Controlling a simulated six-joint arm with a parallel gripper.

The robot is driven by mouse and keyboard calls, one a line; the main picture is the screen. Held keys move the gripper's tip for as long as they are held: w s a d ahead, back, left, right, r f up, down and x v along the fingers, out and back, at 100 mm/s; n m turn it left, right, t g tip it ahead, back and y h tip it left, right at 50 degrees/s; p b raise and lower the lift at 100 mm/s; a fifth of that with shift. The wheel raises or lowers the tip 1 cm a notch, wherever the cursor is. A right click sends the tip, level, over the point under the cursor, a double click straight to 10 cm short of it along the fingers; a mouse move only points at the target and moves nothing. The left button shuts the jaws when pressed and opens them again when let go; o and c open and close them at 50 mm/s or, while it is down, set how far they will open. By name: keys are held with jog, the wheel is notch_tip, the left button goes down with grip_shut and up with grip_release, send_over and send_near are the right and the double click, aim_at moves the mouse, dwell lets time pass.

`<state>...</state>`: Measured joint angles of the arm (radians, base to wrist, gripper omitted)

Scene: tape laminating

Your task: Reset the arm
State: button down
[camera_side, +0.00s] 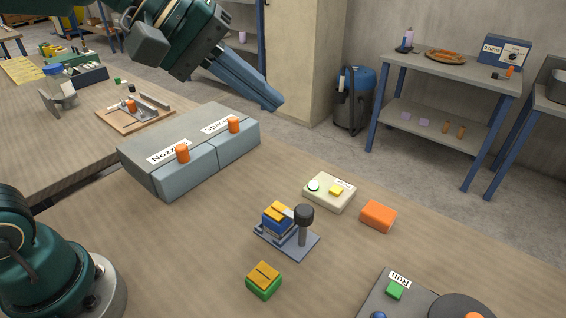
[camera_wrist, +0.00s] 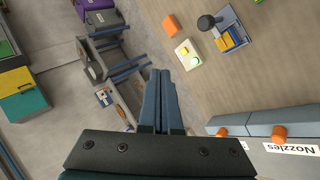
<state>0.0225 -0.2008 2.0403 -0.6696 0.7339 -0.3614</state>
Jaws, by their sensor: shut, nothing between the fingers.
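My gripper (camera_side: 272,103) is high above the wooden table (camera_side: 340,265), with its blue fingers shut and empty. In the wrist view its fingers (camera_wrist: 161,75) are together with nothing between them. Below stand a grey box with two drawers (camera_side: 190,150), labelled Nozzles and a partly readable word, each with an orange knob. A small fixture (camera_side: 290,240) with a dark-knobbed post holds a blue and orange block (camera_side: 277,215). A green block with an orange top (camera_side: 263,280) stands in front of it.
A cream pad with a round and a yellow button (camera_side: 330,190) and an orange block (camera_side: 378,216) lie behind the fixture. A grey panel labelled Run (camera_side: 395,280) is at the front right. A wooden board (camera_side: 135,112) lies behind the drawers. The air around my gripper looks clear.

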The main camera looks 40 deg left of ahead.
jog(key=s+a+f+m+y, duration=0.2)
jog(key=s+a+f+m, duration=0.2)
jog(key=s, duration=0.3)
jog(key=s+a+f+m+g+y, duration=0.1)
jog(key=s+a+f+m+y, duration=0.2)
jog(key=s, duration=0.4)
notch_tip(320, 180, down, 2)
jog(key=shift+a+f+m+g, duration=0.1)
jog(key=shift+a+m+g, duration=0.2)
jog(key=shift+a+m, duration=0.45)
jog(key=shift+a, duration=0.15)
